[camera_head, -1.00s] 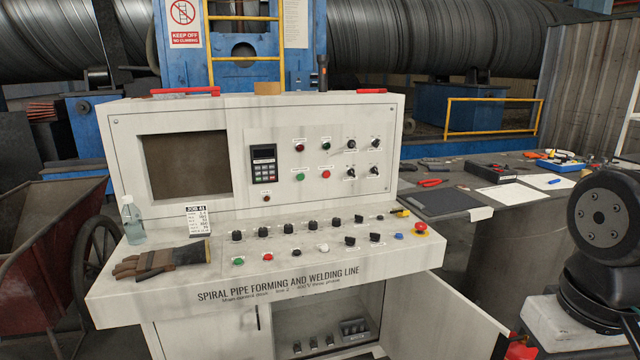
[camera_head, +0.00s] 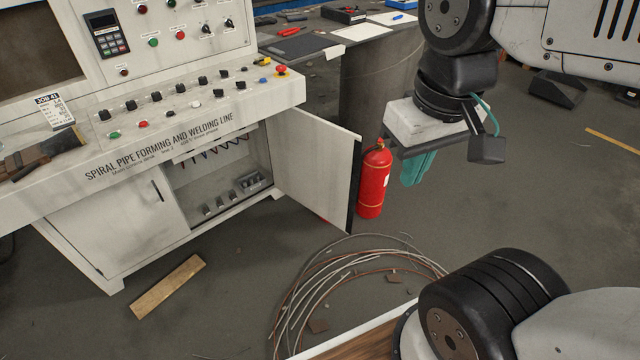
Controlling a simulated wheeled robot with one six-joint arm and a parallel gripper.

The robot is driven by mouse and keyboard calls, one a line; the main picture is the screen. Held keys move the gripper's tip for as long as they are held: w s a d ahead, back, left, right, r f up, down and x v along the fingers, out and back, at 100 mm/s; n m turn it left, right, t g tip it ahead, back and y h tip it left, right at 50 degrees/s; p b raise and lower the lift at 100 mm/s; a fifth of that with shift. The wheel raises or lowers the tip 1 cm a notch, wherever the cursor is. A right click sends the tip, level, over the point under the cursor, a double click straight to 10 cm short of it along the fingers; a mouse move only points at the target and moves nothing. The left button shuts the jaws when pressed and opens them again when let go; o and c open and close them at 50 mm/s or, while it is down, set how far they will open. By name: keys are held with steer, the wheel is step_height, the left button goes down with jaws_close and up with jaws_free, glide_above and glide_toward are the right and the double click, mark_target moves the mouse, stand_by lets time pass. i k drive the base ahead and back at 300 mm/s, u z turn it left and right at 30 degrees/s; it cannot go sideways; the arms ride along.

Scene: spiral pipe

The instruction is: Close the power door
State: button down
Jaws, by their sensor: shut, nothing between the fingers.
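The power door (camera_head: 312,168) is the white right-hand door of the control desk's lower cabinet. It stands swung open to the right, with its dark free edge toward me. The open compartment (camera_head: 215,180) shows wiring and several small switch parts inside. My gripper (camera_head: 414,178), with teal fingers, points down at the right of the door, apart from it in the picture. The fingers look closed together and hold nothing.
A red fire extinguisher (camera_head: 373,180) stands just behind the door's free edge. A coil of wire (camera_head: 335,285) lies on the floor in front. A wooden plank (camera_head: 168,287) lies before the closed left cabinet door (camera_head: 125,225). Floor between plank and coil is mostly clear.

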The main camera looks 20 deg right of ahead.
mark_target(315, 161)
steer(key=k, duration=1.15)
steer(key=z, duration=1.5)
steer(key=i, duration=5.05)
steer(key=u, duration=3.55)
